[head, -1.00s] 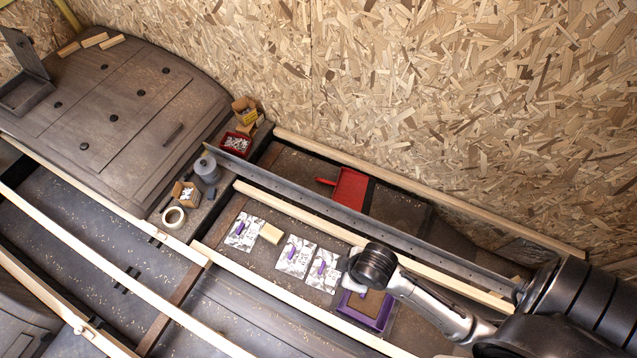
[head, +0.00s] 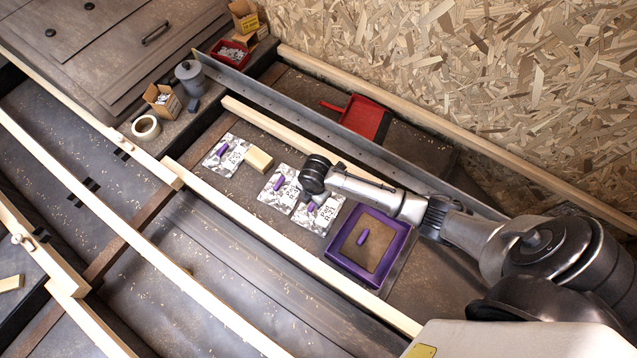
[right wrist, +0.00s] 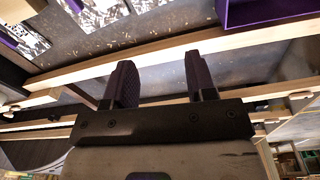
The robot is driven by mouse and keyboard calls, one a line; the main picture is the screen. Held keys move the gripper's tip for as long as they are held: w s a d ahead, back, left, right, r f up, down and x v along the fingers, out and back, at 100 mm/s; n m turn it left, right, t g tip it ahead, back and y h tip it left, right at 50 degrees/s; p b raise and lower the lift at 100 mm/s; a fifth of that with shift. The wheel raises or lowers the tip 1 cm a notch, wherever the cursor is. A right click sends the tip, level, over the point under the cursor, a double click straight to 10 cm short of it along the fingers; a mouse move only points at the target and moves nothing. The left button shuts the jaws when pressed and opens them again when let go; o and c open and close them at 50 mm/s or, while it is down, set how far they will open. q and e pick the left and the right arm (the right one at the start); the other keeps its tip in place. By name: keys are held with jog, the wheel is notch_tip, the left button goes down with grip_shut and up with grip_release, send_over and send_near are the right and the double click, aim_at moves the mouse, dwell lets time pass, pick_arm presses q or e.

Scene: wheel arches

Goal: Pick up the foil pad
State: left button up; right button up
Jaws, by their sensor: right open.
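Three silver foil pads with purple grips lie in a row between wooden rails in the head view: a left one (head: 236,148), a middle one (head: 279,187) and a right one (head: 320,214). My right arm's dark wrist end is above the far edge of the middle and right pads, partly covering them. Its fingers are hidden there. In the right wrist view my right gripper (right wrist: 158,78) is open, with nothing between its fingers. Foil pads (right wrist: 103,12) show at the upper left of that view, apart from the fingers. My left gripper is out of view.
A purple tray (head: 336,256) with a brown inside and a purple grip sits right of the pads. A pale yellow block (head: 258,159) lies between the left and middle pads. A metal rail (head: 290,118) and a red dustpan (head: 364,117) are behind.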

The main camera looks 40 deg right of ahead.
pick_arm(q)
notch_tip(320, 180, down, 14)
jog(key=b, duration=1.1)
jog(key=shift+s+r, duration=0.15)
pick_arm(e)
jog(key=w+d+f, duration=0.1)
jog(key=f, duration=0.4)
jog(key=w+d+f+n, duration=0.1)
jog(key=w+d+f, duration=0.1)
jog(key=f, duration=0.4)
jog(key=w+d+f+n, duration=0.1)
jog(key=f, duration=0.5)
jog(key=shift+w+d+f, duration=0.1)
jog(key=shift+w+d, duration=0.15)
jog(key=shift+d, duration=0.1)
pick_arm(q)
jog(key=shift+b, duration=0.35)
pick_arm(e)
jog(key=shift+f, duration=0.1)
jog(key=f+b, duration=0.4)
jog(key=f, duration=0.1)
jog(key=shift+w+a, duration=0.1)
jog(key=shift+w, duration=0.1)
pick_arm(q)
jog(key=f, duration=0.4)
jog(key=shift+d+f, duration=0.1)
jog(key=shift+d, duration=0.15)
pick_arm(e)
jog(key=shift+r, duration=0.1)
